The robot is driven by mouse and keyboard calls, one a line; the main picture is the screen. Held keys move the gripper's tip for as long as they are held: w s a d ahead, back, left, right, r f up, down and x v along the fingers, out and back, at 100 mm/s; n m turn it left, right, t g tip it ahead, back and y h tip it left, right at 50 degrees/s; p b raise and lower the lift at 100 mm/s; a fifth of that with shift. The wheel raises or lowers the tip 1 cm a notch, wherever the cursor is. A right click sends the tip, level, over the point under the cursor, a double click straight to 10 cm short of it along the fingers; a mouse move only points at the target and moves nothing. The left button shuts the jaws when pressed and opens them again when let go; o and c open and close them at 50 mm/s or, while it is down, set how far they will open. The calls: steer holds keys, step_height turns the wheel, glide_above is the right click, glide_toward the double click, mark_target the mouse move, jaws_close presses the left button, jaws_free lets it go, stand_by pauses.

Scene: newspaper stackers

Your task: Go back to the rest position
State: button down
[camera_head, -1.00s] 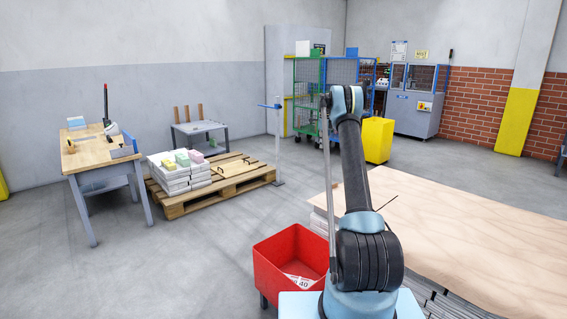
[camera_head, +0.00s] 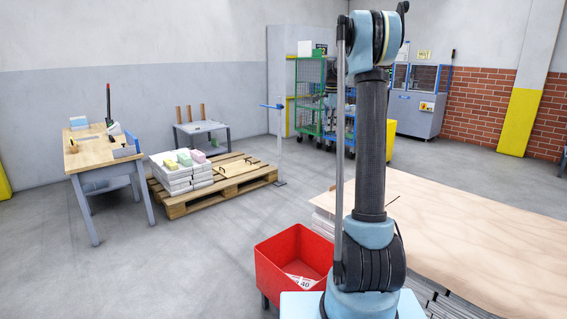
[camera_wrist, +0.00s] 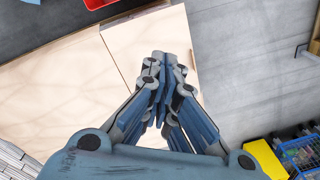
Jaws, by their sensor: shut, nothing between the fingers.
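My gripper (camera_wrist: 166,62) shows in the wrist view with its fingers together and nothing between them. It hangs above a pale wooden sheet and the grey floor, touching nothing that I can see. In the head view my arm stands raised in front of the cages and the yellow bin. My gripper is mostly hidden behind the arm there.
A red bin (camera_head: 268,275) stands left of my base. A wooden sheet (camera_head: 470,230) covers stacked papers at the right. A pallet (camera_head: 225,190) with papers and a workbench (camera_head: 88,155) stand at the left. A yellow bin (camera_wrist: 265,158) is near the cages. Floor between is clear.

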steer(key=s+a+f+n, duration=0.2)
steer(key=s+n, duration=0.6)
steer(key=s, duration=2.3)
steer(key=s+f+n, duration=0.4)
steer(key=s+f, duration=0.5)
steer(key=s, duration=0.2)
steer(key=s+f+n+t, duration=0.1)
steer(key=s+f+n, duration=0.3)
steer(key=s+f, duration=0.5)
steer(key=s, duration=0.2)
steer(key=shift+s+a, duration=0.25)
steer(key=shift+s, duration=0.05)
